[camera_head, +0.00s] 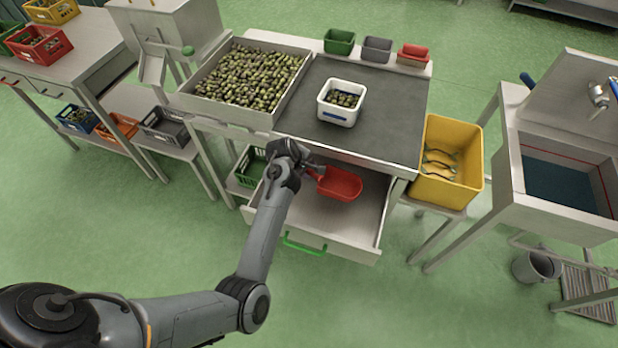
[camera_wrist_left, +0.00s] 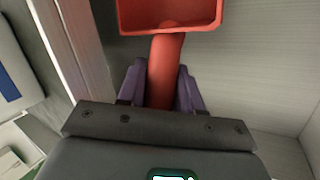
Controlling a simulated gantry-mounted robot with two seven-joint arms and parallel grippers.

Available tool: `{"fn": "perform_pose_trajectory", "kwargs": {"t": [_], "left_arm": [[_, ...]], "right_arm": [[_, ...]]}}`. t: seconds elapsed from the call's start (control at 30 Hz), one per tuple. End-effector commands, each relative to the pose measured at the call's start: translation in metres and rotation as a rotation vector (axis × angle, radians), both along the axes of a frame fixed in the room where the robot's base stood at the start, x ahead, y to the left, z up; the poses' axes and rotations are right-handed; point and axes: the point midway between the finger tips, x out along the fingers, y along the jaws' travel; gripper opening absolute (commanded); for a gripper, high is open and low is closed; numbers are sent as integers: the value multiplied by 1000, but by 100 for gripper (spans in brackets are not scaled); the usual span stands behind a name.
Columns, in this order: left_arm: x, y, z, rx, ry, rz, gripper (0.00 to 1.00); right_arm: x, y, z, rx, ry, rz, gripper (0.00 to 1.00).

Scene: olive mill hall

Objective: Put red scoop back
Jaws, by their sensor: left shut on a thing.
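The red scoop (camera_head: 340,184) is over the open drawer (camera_head: 350,238) under the grey-topped table. My left gripper (camera_head: 312,168) is shut on the scoop's handle. In the left wrist view the handle (camera_wrist_left: 165,70) runs between the two purple fingers of my left gripper (camera_wrist_left: 161,88), with the scoop's pan beyond it. The drawer's pale floor (camera_wrist_left: 240,70) shows behind the scoop. I cannot tell whether the scoop touches the drawer floor. The drawer has a green handle (camera_head: 304,246) at its front. My right gripper is not in view.
The tabletop (camera_head: 390,110) holds an olive tray (camera_head: 273,121) and a white tub (camera_head: 338,115). Green (camera_head: 339,41), grey (camera_head: 376,50) and red (camera_head: 413,55) bins stand along the back. A yellow crate (camera_head: 461,187) stands right of the drawer, and a sink (camera_head: 565,182) farther right.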

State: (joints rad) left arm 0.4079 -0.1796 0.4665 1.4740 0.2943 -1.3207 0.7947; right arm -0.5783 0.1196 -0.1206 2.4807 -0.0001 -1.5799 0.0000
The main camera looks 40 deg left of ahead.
Motion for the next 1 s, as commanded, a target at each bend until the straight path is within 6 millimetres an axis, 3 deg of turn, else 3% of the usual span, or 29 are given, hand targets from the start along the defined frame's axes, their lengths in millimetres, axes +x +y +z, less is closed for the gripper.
{"fn": "perform_pose_trajectory", "kwargs": {"t": [0.23,0.7,0.73,0.87,1.0], "left_arm": [[0,-1,-38,-1,1,-1,0],[0,-1,-44,0,-1,0,0],[0,-1,-44,0,0,0,38],[0,-1,-44,0,0,-1,58],[0,-1,-44,0,0,-1,60]], "right_arm": [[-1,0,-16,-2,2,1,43],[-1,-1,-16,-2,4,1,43],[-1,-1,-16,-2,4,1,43],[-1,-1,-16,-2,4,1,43],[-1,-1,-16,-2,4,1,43]]}}
